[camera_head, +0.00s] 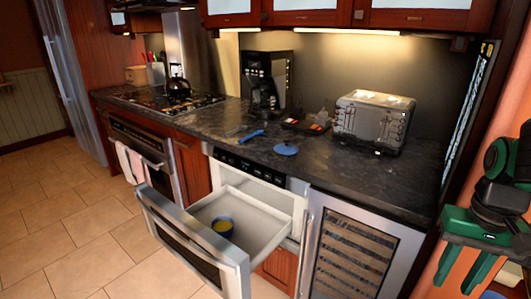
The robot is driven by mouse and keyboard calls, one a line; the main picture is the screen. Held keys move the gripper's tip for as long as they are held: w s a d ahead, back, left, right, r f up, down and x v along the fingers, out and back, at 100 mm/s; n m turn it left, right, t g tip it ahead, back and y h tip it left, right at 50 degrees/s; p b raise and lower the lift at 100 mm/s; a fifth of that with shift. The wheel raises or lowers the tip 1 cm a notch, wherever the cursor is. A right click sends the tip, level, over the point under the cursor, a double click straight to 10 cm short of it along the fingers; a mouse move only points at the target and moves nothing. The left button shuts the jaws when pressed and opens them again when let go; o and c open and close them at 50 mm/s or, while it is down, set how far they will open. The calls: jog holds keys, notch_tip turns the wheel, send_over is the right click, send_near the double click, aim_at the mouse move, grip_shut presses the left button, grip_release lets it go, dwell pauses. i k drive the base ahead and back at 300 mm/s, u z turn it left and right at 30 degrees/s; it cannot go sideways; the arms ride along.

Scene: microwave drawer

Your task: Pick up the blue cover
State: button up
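The blue cover (286,149) is a small round blue lid with a knob. It lies on the dark countertop (225,137), near the front edge above the microwave drawer. My gripper (453,288) is at the far right, with two green fingers pointing down and spread apart. It is empty and well away from the cover. The microwave drawer (255,240) is pulled open below the counter.
A blue-handled utensil (252,136) lies left of the cover. A small dark tray (303,127) is behind it, a toaster (374,121) to the right, and a coffee maker (266,80) at the back. The open drawer juts out over the floor (60,240). The left floor is clear.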

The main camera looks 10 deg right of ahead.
aim_at(285, 148)
jog(key=u, duration=0.1)
jog(key=i, duration=1)
jog(key=z, duration=0.05)
